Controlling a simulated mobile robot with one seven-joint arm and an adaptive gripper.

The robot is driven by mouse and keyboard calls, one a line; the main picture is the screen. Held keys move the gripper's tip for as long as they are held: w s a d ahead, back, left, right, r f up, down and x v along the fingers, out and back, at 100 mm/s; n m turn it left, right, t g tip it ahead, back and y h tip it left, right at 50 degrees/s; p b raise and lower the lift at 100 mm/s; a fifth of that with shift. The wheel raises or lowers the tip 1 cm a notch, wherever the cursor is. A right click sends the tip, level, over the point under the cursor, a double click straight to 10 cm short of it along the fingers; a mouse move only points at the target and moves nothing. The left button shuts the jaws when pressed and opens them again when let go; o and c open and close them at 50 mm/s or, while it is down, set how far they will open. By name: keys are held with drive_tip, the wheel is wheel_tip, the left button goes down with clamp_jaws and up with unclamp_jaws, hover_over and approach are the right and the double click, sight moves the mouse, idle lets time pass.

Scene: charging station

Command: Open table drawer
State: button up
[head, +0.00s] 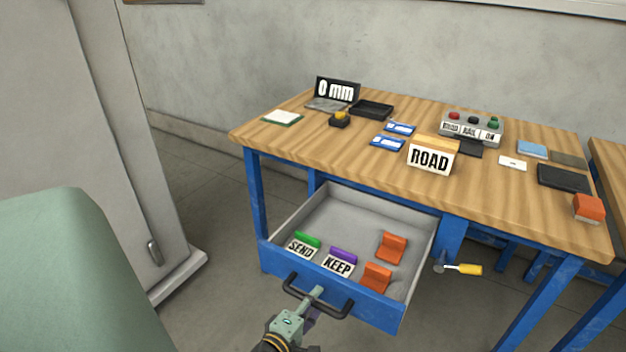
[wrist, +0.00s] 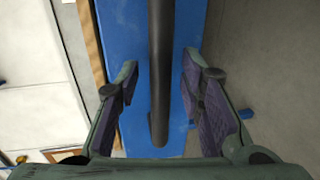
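The table drawer (head: 330,272) has a blue front and grey inside and stands pulled out from under the wooden table (head: 290,130). Its black bar handle (head: 316,299) is on the front. My gripper (head: 318,297) is at this handle in the head view. In the wrist view, the handle (wrist: 158,70) runs between the two fingers of my gripper (wrist: 160,95), with gaps visible on both sides, so the fingers are apart and not clamped on it. The blue drawer front (wrist: 180,120) is behind the handle.
In the drawer lie a green SEND block (head: 304,245), a purple KEEP block (head: 338,261) and orange blocks (head: 391,247). A yellow-handled tool (head: 465,269) shows right of the drawer. A grey cabinet (head: 100,120) stands at left. Grey floor is clear between cabinet and drawer.

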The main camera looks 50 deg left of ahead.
drive_tip(key=v, duration=0.7)
drive_tip(key=shift+s, duration=0.25)
drive_tip(key=shift+d, duration=0.1)
